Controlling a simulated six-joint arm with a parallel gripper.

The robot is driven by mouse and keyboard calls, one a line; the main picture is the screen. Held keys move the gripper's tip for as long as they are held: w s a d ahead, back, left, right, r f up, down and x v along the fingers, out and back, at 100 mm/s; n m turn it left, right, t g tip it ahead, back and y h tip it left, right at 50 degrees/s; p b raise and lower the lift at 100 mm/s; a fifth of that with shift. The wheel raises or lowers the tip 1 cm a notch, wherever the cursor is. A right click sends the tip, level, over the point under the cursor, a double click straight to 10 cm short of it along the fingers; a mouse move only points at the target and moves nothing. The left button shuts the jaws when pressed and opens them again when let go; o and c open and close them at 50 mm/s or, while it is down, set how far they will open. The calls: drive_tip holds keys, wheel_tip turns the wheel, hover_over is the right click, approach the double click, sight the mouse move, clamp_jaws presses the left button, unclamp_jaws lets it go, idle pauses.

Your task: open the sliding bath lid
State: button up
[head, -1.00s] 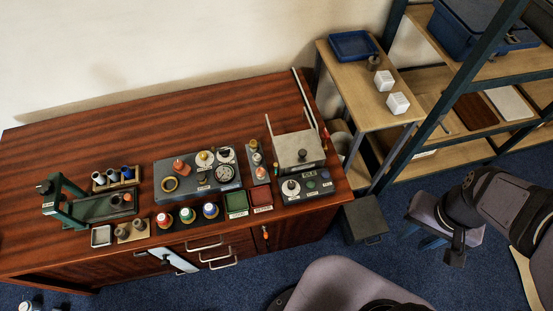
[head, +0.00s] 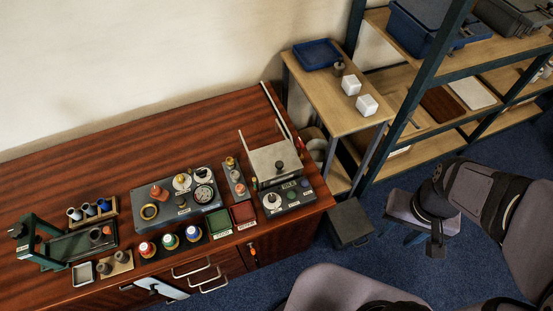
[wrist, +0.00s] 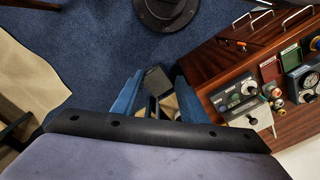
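The bath is a grey box with small knobs on its front (head: 289,196), on the right end of the wooden desk. A flat metal lid (head: 266,157) with a dark round knob (head: 279,165) lies over its top, between thin upright rods. The lid looks shut, though the opening cannot be seen. The lid also shows small in the wrist view (wrist: 250,117). My gripper (head: 404,232) is over the floor, right of the desk and well away from the lid. In the wrist view its two blue fingers (wrist: 157,95) stand apart with nothing seen between them.
A dark box (head: 349,222) stands on the floor between my gripper and the desk. A side table (head: 335,90) and tall shelving (head: 400,100) stand behind. Panels, bottles and trays crowd the desk left of the bath. A round dark base (wrist: 165,10) is on the carpet.

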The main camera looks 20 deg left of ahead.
drive_tip(key=a+f+n+g+h+b, duration=0.15)
drive_tip(key=a+f+n+b, duration=0.35)
drive_tip(key=a+f, duration=0.65)
drive_tip(key=w+a+n, duration=0.1)
drive_tip(key=w+a, duration=0.2)
drive_tip(key=a, duration=0.3)
drive_tip(key=w+a+f+n, duration=0.1)
drive_tip(key=w+a+n, duration=0.1)
drive_tip(key=a, duration=0.3)
drive_tip(key=w+a+f+n+t+y+b, duration=0.1)
drive_tip(key=w+a+n, duration=0.1)
drive_tip(key=a, duration=0.4)
drive_tip(key=shift+w+a, duration=0.35)
drive_tip(key=shift+w, duration=0.55)
drive_tip(key=w+a+r+n, duration=0.1)
drive_tip(key=w+a+r, duration=0.2)
drive_tip(key=w+a+r+n+t+y, duration=0.1)
drive_tip(key=w+a+r+n, duration=0.1)
drive_tip(key=w+a+r, duration=0.1)
drive_tip(key=shift+w+r, duration=0.25)
drive_tip(key=shift+r, duration=0.1)
wheel_tip(320, 180, up, 2)
drive_tip(key=n, duration=0.2)
drive_tip(key=shift+n, duration=0.3)
drive_tip(key=shift+s+d+n+g+h, duration=0.15)
drive_tip(key=shift+s+d+n, duration=0.05)
drive_tip(key=shift+n, duration=0.35)
drive_tip(key=shift+s+d+n+g+h, duration=0.1)
drive_tip(key=shift+s+d+n, duration=0.1)
drive_tip(key=shift+n, duration=0.35)
